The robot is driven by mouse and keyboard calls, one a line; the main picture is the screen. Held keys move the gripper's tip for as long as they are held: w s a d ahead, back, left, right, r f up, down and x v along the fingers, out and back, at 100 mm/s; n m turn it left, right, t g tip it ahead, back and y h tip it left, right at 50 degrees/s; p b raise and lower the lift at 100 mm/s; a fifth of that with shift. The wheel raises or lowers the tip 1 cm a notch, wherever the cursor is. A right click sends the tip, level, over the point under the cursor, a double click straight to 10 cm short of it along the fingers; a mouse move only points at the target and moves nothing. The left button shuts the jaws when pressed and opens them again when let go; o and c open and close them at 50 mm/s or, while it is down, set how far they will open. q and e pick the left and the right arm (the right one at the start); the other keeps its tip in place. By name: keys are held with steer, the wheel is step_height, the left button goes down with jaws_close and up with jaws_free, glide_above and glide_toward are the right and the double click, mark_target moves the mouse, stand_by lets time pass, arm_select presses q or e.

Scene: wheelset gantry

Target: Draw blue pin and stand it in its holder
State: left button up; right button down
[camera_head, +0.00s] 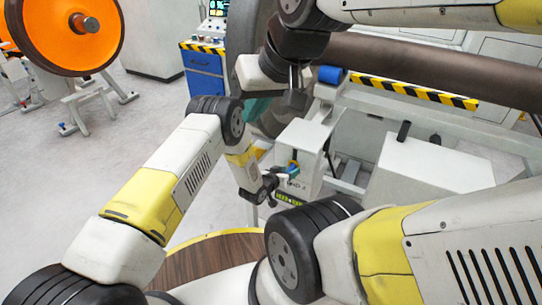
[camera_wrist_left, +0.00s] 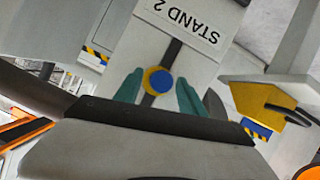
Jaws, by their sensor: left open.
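The blue pin (camera_wrist_left: 159,80) shows its round blue end with a yellow ring, on the grey face of a stand labelled "STAND 2" (camera_wrist_left: 185,22). In the left wrist view the label is upside down. My left gripper (camera_head: 284,174) is open at this stand. Its two teal fingers lie on either side of the pin's end with gaps visible. In the head view the pin end (camera_head: 293,167) is small and partly covered by the gripper. My right gripper (camera_head: 256,107) is mostly hidden behind its wrist, with only some teal showing. I cannot make out the pin's holder.
A long brown axle (camera_head: 420,68) crosses above the stand, with a striped yellow-black bar (camera_head: 415,91) under it. A blue cylinder (camera_head: 331,75) sits on the frame. A white box (camera_head: 430,170) is at right. A blue cabinet (camera_head: 204,70) stands behind.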

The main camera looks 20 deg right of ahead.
arm_select(q)
jaws_close()
steer(key=s+a, duration=1.1)
steer(key=a, duration=0.2)
stand_by(2.5)
